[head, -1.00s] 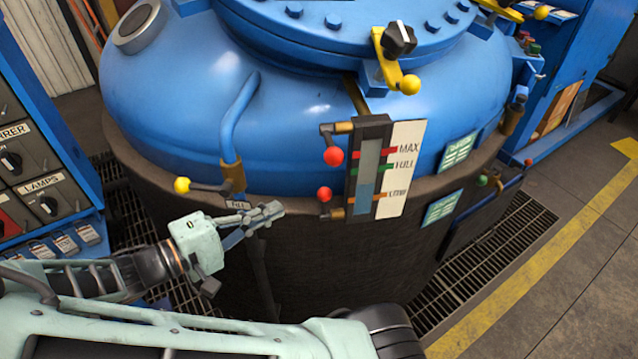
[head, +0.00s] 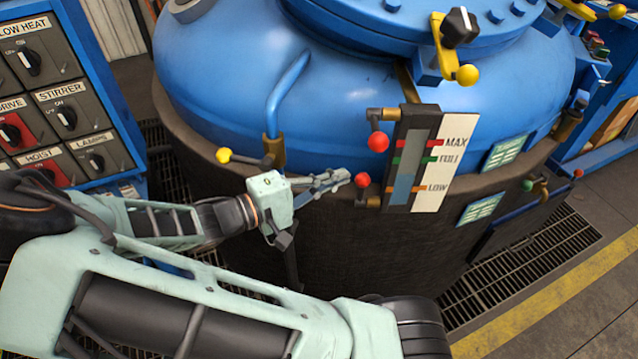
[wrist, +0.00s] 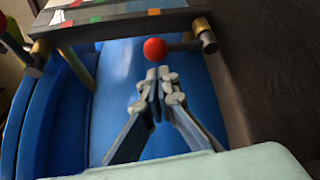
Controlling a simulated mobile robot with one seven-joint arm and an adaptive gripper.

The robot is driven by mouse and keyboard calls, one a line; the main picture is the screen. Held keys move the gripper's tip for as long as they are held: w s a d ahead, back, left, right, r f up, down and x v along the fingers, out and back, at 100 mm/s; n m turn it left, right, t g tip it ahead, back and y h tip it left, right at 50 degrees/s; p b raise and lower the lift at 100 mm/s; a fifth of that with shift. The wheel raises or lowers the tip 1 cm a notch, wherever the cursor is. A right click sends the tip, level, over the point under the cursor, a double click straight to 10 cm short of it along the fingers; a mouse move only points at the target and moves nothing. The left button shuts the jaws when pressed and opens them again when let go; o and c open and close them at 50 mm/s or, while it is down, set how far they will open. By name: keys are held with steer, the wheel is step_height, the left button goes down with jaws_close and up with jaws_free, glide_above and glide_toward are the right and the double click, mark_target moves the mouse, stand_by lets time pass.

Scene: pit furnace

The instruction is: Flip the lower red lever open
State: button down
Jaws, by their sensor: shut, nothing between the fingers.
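The lower red lever has a round red ball (head: 362,180) on a short dark arm at the gauge's lower brass fitting. My gripper (head: 343,176) is shut and empty, with its fingertips just left of that ball. In the wrist view, the ball (wrist: 155,50) shows just beyond the shut fingertips (wrist: 158,73). I cannot tell whether they touch. The lever's arm runs right from the ball to its fitting (wrist: 207,42) in that view. The upper red lever's ball (head: 378,142) sits higher, beside the upper fitting of the level gauge (head: 408,160).
The blue furnace vessel (head: 220,110) stands right behind the levers. A yellow-knobbed lever (head: 224,155) on the pipe is left of my gripper. A control panel (head: 60,100) stands at the far left. Floor grating (head: 520,265) and open floor lie at the right.

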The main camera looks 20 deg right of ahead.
steer(key=shift+w+d+f, duration=0.1)
steer(key=shift+d, duration=0.65)
steer(key=shift+w+d+f, duration=0.1)
steer(key=shift+d, duration=0.6)
steer(key=shift+a, duration=0.15)
